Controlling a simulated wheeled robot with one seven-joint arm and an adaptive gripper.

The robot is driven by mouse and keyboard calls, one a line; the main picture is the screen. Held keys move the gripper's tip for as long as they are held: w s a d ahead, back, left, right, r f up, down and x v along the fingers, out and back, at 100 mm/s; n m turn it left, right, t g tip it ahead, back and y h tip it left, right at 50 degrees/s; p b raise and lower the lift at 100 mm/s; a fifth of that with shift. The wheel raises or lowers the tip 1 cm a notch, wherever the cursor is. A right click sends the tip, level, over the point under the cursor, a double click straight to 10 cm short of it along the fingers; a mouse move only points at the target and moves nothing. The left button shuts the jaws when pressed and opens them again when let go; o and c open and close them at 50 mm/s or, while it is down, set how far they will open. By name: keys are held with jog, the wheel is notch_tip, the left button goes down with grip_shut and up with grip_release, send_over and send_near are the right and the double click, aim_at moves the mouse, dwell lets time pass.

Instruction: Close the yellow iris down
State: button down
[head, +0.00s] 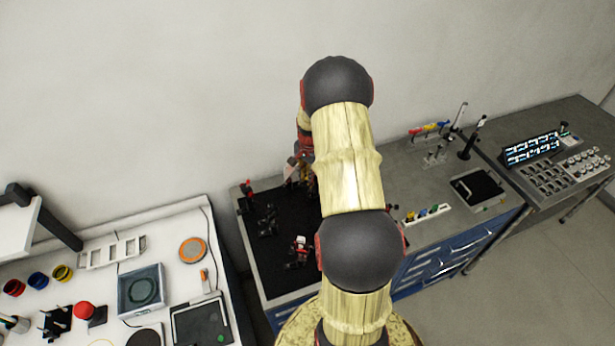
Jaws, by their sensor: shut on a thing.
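My arm reaches over the black optical breadboard (283,270) and blocks much of it. My gripper (303,178) shows only in part at the arm's left edge, low over the back of the board. It is shut on a small part there. A bit of yellow (311,186) shows at the gripper and appears to be the yellow iris. Its lever and opening are hidden or too small to make out.
Small black and red optic mounts (266,220) stand on the board's left, with another mount (298,251) nearer the front. A white bench (105,285) with cups and a red button is at left. Tools and a dark tray (478,188) are at right.

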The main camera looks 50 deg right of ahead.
jog(key=shift+a+f+h+b, duration=0.1)
jog(key=shift+a+h+b, duration=0.1)
jog(key=shift+h+b, duration=0.2)
jog(key=c, duration=1.9)
grip_release()
jog(key=r, duration=0.4)
jog(key=a+r, duration=0.1)
jog(key=r, duration=0.3)
jog(key=s+r, duration=0.1)
jog(key=r, duration=0.2)
jog(key=shift+s+a+r, duration=0.1)
jog(key=shift+a+r, duration=0.15)
jog(key=shift+r, duration=0.15)
